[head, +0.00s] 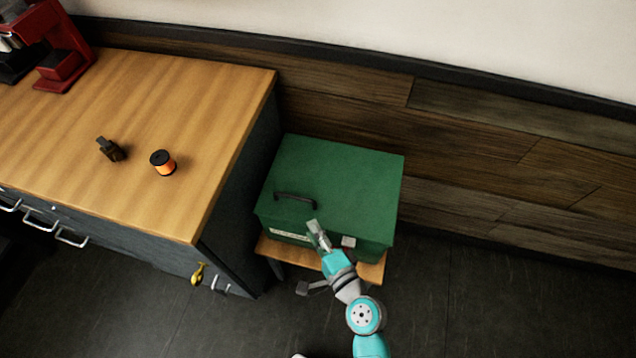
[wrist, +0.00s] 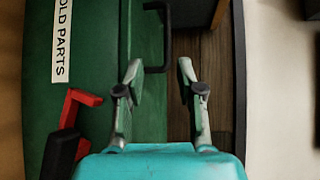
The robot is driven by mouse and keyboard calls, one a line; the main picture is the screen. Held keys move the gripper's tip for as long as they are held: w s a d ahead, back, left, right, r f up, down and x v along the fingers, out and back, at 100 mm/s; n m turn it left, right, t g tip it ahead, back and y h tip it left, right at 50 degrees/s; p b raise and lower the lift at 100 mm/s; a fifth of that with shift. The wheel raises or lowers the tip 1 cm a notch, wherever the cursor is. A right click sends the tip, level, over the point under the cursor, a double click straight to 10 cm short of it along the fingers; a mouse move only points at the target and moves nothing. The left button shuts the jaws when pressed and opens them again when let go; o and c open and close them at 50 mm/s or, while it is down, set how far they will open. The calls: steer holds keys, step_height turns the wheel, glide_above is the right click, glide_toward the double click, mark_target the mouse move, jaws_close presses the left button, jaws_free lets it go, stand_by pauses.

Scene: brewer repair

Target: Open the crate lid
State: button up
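The green crate (head: 300,224) stands on a small wooden stand, and its lid (head: 345,175) is closed. A black bar handle (head: 294,198) is on the lid's left front part; it also shows in the wrist view (wrist: 160,68). My gripper (head: 313,227) is at the crate's front edge, to the right of and nearer than the handle. In the wrist view my gripper (wrist: 159,72) is open and empty, fingers apart, with the handle beyond the gap. Contact with the crate cannot be told. A white label (wrist: 62,40) reads "OLD PARTS".
A wooden counter (head: 190,95) stands left of the crate, with a dark clip-like item (head: 110,149), an orange spool (head: 162,163) and a red machine (head: 62,50). The plank wall (head: 470,150) is close behind the crate. Floor at right (head: 500,300) is clear.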

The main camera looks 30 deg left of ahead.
mark_target(294, 196)
steer(key=x, duration=0.8)
steer(key=r+x, duration=0.1)
steer(key=x, duration=0.3)
steer(key=shift+w+a, duration=0.1)
steer(key=shift+w, duration=0.05)
steer(key=shift+c, duration=0.2)
jaws_close()
